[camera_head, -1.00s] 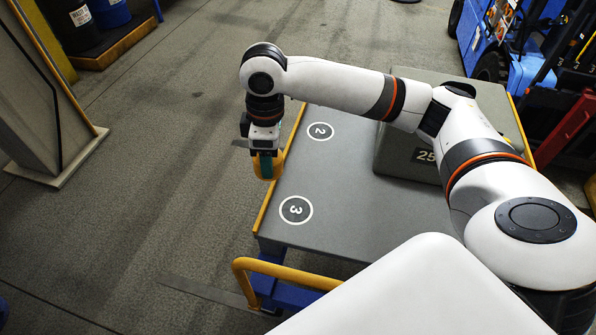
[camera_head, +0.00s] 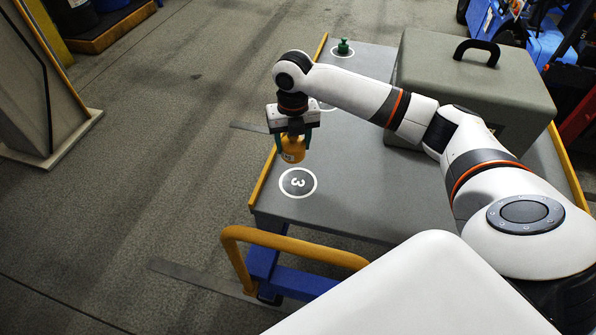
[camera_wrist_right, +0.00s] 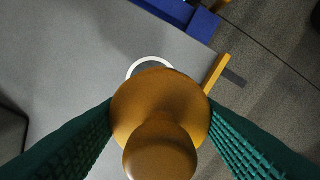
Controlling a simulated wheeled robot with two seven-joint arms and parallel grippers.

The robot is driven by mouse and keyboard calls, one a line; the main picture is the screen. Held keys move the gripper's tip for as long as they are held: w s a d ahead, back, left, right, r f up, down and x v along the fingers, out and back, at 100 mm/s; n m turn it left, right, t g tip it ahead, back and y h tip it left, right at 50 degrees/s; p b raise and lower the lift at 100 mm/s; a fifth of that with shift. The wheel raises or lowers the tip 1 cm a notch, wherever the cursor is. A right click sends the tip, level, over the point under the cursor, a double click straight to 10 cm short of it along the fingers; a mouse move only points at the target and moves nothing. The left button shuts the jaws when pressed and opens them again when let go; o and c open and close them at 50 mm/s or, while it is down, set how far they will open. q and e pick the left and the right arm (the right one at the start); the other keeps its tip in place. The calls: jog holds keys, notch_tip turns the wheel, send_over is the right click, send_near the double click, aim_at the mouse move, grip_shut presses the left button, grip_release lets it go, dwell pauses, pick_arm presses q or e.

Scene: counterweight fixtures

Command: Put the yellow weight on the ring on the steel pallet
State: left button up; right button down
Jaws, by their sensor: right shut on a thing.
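The yellow weight (camera_head: 293,150) is held in my right gripper (camera_head: 293,145), above the grey deck, just beyond ring 3 (camera_head: 298,182) in the head view. In the right wrist view the yellow weight (camera_wrist_right: 160,110) sits upright between the green finger pads. It covers part of a white ring (camera_wrist_right: 148,62) on the deck below. The flat grey deck with yellow edges looks like the steel pallet (camera_head: 370,205). Another ring is mostly hidden behind my right arm. My left gripper is not in view.
A green weight (camera_head: 343,47) stands on a far ring. A large grey block with a black handle (camera_head: 460,95) takes up the deck's right side. A yellow rail (camera_head: 290,240) rises at the near end. The deck around ring 3 is clear.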

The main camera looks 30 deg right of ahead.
aim_at(298, 147)
jog(key=f+n, duration=0.1)
jog(key=d+f+n+b, duration=0.1)
jog(key=f+n, duration=0.1)
jog(key=shift+w+d, duration=0.25)
jog(key=shift+d, duration=0.05)
jog(key=shift+f, duration=0.25)
jog(key=shift+n, duration=0.3)
notch_tip(298, 147, down, 5)
jog(key=shift+d+b, duration=0.1)
jog(key=shift+b, duration=0.6)
jog(key=shift+f+b, duration=0.35)
jog(key=shift+f, duration=2)
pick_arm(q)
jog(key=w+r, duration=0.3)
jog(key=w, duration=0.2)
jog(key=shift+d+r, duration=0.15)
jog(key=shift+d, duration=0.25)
pick_arm(e)
jog(key=c, duration=0.9)
grip_release()
jog(key=shift+s+f, duration=0.1)
jog(key=shift+f, duration=0.1)
jog(key=o, duration=0.4)
jog(key=shift+r, duration=0.15)
